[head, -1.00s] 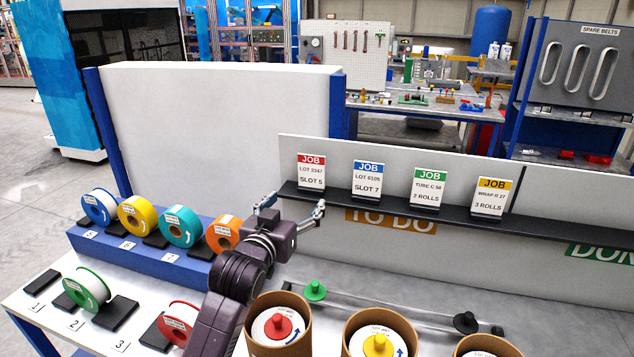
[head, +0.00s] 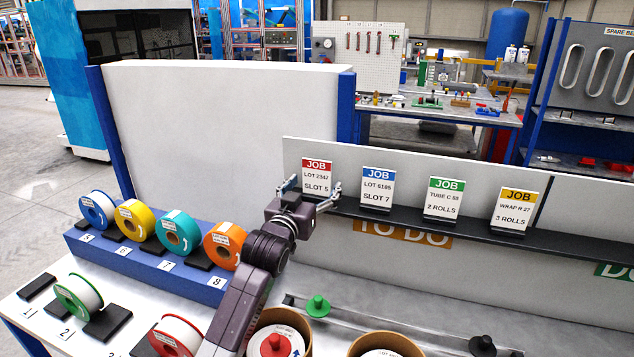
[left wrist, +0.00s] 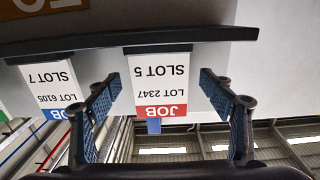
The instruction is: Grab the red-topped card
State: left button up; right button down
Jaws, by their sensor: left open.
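The red-topped card (head: 317,179), marked JOB, LOT 2347, SLOT 5, stands upright on the dark shelf at the left end of the card row. My left gripper (head: 308,190) is open in front of it, its fingers at the card's lower part in the head view. In the left wrist view, which is upside down, the card (left wrist: 161,82) shows between the two spread fingers (left wrist: 162,112), with a gap on both sides. I cannot tell how far the fingertips reach along it. My right gripper is not in view.
The blue-topped card (head: 377,187), green-topped card (head: 443,199) and yellow-topped card (head: 516,210) stand to the right on the shelf (head: 412,219). A white panel rises behind them. Tape rolls sit on the blue stand (head: 150,262) at left; cardboard tubs are below.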

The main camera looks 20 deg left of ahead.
pick_arm(q)
jog(key=shift+w+r, duration=0.1)
jog(key=shift+w, duration=0.85)
jog(key=shift+d, duration=0.1)
jog(key=shift+c, duration=1.4)
jog(key=c, duration=1.1)
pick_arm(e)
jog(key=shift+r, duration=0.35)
